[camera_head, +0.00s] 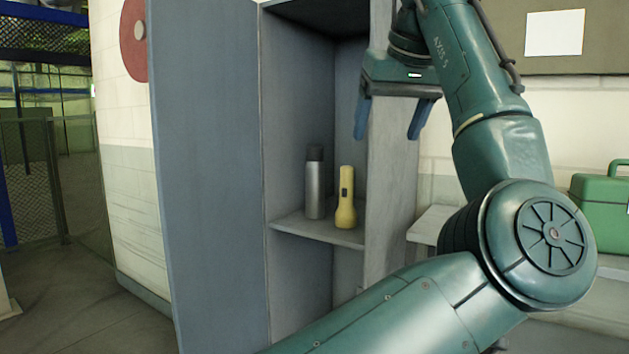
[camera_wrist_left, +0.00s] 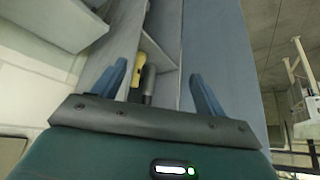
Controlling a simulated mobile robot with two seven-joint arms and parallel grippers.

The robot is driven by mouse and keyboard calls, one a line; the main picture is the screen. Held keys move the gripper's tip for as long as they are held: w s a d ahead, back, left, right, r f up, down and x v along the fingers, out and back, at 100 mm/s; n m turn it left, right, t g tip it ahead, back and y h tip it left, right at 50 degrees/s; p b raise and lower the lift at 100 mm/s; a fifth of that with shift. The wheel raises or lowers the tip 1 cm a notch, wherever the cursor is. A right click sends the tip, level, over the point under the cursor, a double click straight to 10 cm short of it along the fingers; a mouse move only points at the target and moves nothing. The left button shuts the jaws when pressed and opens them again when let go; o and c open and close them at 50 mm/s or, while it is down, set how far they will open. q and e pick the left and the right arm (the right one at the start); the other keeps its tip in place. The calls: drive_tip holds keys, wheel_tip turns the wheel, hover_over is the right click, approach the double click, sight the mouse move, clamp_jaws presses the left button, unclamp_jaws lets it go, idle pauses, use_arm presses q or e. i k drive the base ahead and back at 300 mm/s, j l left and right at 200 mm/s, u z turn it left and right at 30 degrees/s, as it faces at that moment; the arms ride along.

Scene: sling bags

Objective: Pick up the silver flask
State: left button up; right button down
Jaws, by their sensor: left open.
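The silver flask (camera_head: 315,190) has a dark cap and stands upright on a shelf inside an open grey-blue locker. A yellow flashlight (camera_head: 346,200) stands just to its right. My left gripper (camera_head: 388,134) is open and empty, fingers pointing down, above and to the right of the flask and apart from it. In the left wrist view, the flask (camera_wrist_left: 148,84) shows as a dark shape between the open fingers, partly hidden by the gripper body, with the flashlight (camera_wrist_left: 138,70) beside it. My right gripper is in neither view.
The locker door (camera_head: 208,180) stands open on the left. The locker's right side wall (camera_head: 390,200) stands below my left gripper. The shelf (camera_head: 320,232) has a little bare room in front of the flask. A green case (camera_head: 600,212) sits on a bench at the right.

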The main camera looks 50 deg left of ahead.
sight(314, 166)
drive_tip(key=i+j, duration=0.15)
drive_tip(key=j, duration=0.25)
drive_tip(key=i+j, duration=0.1)
drive_tip(key=j, duration=0.3)
drive_tip(key=i+j, duration=0.15)
drive_tip(key=j, duration=0.2)
drive_tip(key=i+j, duration=0.15)
drive_tip(key=j, duration=0.25)
drive_tip(key=i+j, duration=0.1)
drive_tip(key=j, duration=0.3)
